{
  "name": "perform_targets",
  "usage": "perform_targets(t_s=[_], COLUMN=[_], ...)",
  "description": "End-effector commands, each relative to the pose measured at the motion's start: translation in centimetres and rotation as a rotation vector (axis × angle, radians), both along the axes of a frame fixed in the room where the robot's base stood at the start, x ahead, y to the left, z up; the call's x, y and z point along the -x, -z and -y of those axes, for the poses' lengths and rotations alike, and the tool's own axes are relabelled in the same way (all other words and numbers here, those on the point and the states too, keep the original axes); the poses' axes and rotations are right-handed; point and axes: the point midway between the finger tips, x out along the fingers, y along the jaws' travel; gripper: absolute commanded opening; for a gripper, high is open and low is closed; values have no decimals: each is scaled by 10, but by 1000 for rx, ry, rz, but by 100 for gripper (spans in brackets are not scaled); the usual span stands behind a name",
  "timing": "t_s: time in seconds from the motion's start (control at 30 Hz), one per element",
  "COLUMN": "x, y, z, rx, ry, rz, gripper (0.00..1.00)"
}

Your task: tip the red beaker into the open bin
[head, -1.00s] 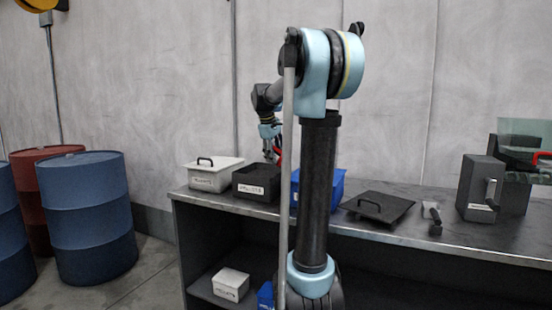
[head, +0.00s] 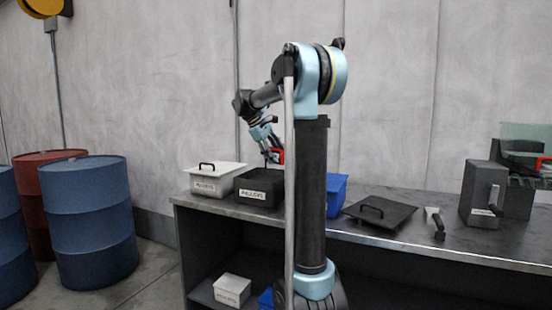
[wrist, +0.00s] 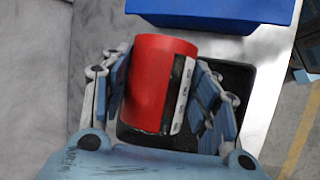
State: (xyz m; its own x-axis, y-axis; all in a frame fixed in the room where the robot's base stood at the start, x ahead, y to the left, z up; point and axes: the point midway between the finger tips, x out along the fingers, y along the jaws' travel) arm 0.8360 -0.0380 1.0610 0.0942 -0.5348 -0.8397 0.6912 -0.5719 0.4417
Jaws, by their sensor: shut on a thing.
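The red beaker (wrist: 150,85), with a black and white label strip, is between the two fingers of my gripper (wrist: 160,95) in the wrist view. The fingers are shut on its sides. In the head view my gripper (head: 268,152) holds the beaker (head: 278,156) just above the black bin (head: 258,187), apart from the counter. The black bin has a white label and no lid on it. Its dark inside (wrist: 240,80) shows behind the beaker in the wrist view. I cannot see into the beaker, and its exact tilt is unclear.
A white lidded bin (head: 213,183) stands left of the black bin, and a blue bin (head: 337,195) stands right, partly hidden by my arm. A dark lid (head: 380,211), a scoop-like tool (head: 436,222) and a grey box (head: 481,193) lie further right along the counter (head: 460,250).

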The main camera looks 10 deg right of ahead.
Motion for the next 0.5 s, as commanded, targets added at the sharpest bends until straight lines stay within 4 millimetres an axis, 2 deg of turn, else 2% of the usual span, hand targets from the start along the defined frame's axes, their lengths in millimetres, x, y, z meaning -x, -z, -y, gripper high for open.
perform_targets(t_s=[0.5], x=[-6], y=[-8], z=[-8], rx=[155], ry=[-2], rz=[-112], gripper=[30])
